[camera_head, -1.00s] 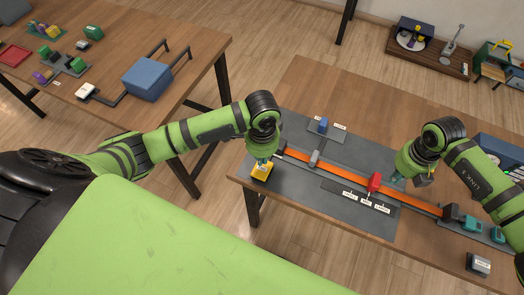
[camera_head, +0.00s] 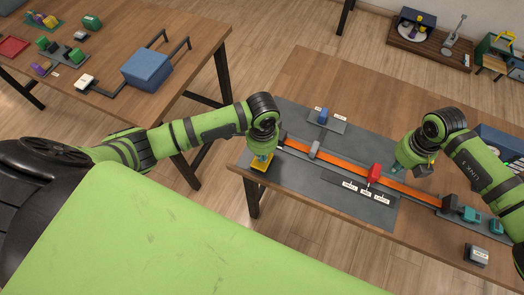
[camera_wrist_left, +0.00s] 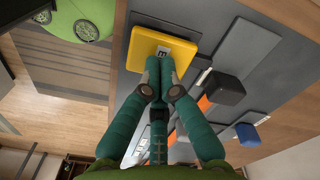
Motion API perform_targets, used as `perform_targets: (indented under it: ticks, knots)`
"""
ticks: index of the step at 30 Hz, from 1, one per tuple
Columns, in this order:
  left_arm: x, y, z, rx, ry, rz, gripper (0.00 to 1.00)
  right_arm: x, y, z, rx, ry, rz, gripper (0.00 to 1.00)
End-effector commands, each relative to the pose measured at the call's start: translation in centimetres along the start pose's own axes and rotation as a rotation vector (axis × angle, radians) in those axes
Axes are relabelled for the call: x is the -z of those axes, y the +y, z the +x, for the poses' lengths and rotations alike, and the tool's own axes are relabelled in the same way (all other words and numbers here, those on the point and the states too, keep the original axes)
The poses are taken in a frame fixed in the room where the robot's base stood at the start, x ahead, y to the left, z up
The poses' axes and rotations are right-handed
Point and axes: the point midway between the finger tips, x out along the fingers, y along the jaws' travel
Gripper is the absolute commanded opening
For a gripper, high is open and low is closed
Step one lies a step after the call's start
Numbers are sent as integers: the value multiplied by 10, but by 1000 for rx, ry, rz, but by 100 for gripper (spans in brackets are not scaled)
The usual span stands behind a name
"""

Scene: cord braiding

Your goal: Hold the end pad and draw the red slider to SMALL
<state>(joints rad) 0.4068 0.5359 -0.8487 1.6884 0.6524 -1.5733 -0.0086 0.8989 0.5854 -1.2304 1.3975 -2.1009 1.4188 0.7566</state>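The yellow end pad (camera_head: 259,165) lies at the left end of the grey board; it also shows with its label in the left wrist view (camera_wrist_left: 172,45). My left gripper (camera_head: 259,154) is right over the pad. In the left wrist view its fingertips (camera_wrist_left: 156,68) are together at the pad's edge, seemingly touching it, not around it. The red slider (camera_head: 374,172) stands on the orange band (camera_head: 345,163), behind the SMALL, MID and LARGE labels (camera_head: 366,191), nearest the middle one. My right gripper (camera_head: 398,169) is just right of the slider, apart from it; its finger opening is unclear.
Along the band stand a grey block (camera_head: 315,150) and a dark block (camera_head: 449,202) with teal parts (camera_head: 470,214). A small blue piece (camera_head: 323,116) sits on a plate behind. A grey box (camera_head: 476,254) is at the front right.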

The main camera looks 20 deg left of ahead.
Motion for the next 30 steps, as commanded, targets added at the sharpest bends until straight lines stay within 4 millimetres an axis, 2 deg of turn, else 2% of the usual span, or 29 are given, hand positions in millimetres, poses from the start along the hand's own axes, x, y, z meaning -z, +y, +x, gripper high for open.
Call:
perform_targets:
  ticks: [15, 21, 30]
  knots:
    - [0, 1, 17, -1, -1, 0, 0, 0, 0, 0, 0, 0, 0, 0]
    - [0, 1, 16, -1, -1, 0, 0, 0, 0, 1, 0, 0, 0, 0]
    - [-1, 1, 17, -2, -2, 1, 0, 1, 0, 32, 0, 3, 1, 0]
